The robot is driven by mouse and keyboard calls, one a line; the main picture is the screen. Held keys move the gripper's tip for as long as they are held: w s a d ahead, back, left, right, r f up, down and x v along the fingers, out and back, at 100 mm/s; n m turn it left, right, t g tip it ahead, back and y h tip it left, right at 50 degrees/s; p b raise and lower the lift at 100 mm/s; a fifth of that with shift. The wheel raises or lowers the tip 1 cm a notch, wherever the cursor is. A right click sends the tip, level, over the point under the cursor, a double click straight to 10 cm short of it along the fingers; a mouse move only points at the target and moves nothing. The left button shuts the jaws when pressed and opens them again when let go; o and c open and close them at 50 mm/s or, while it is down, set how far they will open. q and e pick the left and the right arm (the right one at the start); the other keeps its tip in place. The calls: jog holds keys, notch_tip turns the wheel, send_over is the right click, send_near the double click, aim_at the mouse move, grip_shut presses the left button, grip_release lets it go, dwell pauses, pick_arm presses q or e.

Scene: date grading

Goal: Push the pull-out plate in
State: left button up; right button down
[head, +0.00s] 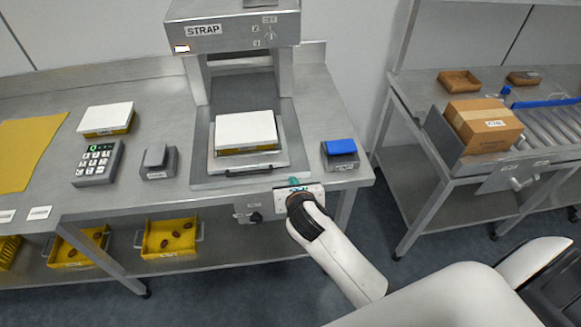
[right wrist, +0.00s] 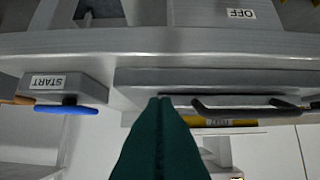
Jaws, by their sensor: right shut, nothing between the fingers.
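The pull-out plate (head: 207,182) lies at the foot of the grey STRAP machine (head: 232,30), on the bench. Its dark bar handle (head: 249,171) faces the front edge. A white-topped box with a yellow base (head: 245,131) sits on the plate. My right gripper (head: 294,182) is at the bench's front edge, just right of the handle. In the right wrist view its green fingers (right wrist: 161,105) are shut with nothing between them. There they overlap the edge of the plate (right wrist: 220,78) beside the handle (right wrist: 235,110); contact cannot be told. My left gripper is not in view.
A START unit with a blue top (head: 340,147) stands right of the plate. A grey block (head: 158,161), a keypad (head: 96,162) and another white-topped box (head: 106,118) stand left. Yellow bins (head: 168,238) sit below. A roller table with a carton (head: 484,124) is at right.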

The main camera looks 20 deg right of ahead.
aim_at(288, 163)
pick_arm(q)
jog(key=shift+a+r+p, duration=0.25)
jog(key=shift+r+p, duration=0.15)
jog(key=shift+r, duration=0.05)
pick_arm(e)
jog(key=w, duration=0.2)
jog(key=w+d+f, duration=0.1)
jog(key=w, duration=0.3)
jog(key=shift+d+f, duration=0.2)
jog(key=shift+d, duration=0.15)
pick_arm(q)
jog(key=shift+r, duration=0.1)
pick_arm(e)
jog(key=shift+w, duration=0.1)
